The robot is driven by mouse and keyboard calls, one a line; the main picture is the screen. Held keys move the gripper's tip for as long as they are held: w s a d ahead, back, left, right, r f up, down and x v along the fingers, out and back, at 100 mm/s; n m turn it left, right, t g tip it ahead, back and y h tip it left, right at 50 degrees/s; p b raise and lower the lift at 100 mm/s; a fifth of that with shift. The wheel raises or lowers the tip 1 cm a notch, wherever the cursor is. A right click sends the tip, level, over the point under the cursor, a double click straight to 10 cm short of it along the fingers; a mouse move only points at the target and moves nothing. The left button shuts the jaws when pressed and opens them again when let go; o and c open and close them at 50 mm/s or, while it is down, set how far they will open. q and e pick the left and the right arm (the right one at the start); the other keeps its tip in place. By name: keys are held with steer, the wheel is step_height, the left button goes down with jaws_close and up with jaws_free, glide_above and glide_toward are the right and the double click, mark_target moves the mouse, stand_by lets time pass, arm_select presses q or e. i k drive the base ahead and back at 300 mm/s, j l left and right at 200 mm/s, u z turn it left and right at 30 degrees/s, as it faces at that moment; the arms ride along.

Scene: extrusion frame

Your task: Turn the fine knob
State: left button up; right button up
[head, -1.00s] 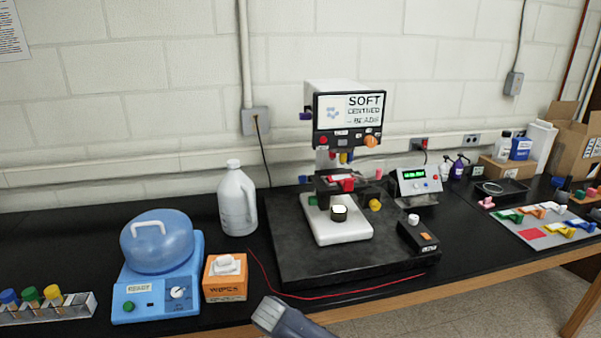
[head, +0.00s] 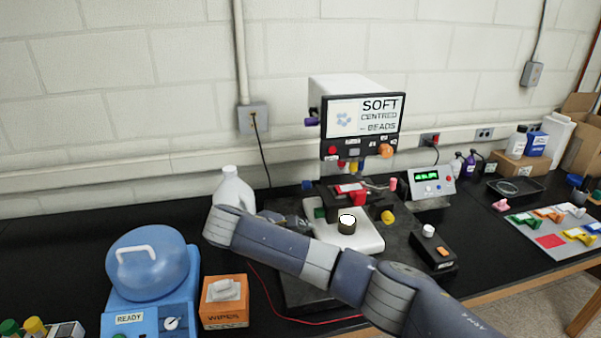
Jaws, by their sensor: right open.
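A microscope with a screen (head: 365,118) reading "SOFT CENTRED BEADS" stands on a black base. Its coloured knobs include a yellow one (head: 388,217) low on the right, a green one (head: 319,212) low on the left and an orange one (head: 386,151) under the screen. I cannot tell which is the fine knob. My right arm crosses in front from the lower right and bends back near the white jug. My right gripper (head: 297,221) is open, partly hidden behind the arm, just left of the microscope near the green knob. Contact is unclear. My left gripper is not in view.
A white jug (head: 233,186) stands close behind my arm's bend. A blue centrifuge (head: 148,265) and orange wipes box (head: 224,302) are at left front. A control box (head: 437,248) and a green-display meter (head: 427,184) stand right of the microscope.

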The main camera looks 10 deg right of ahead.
mark_target(306, 185)
steer(key=i, duration=1)
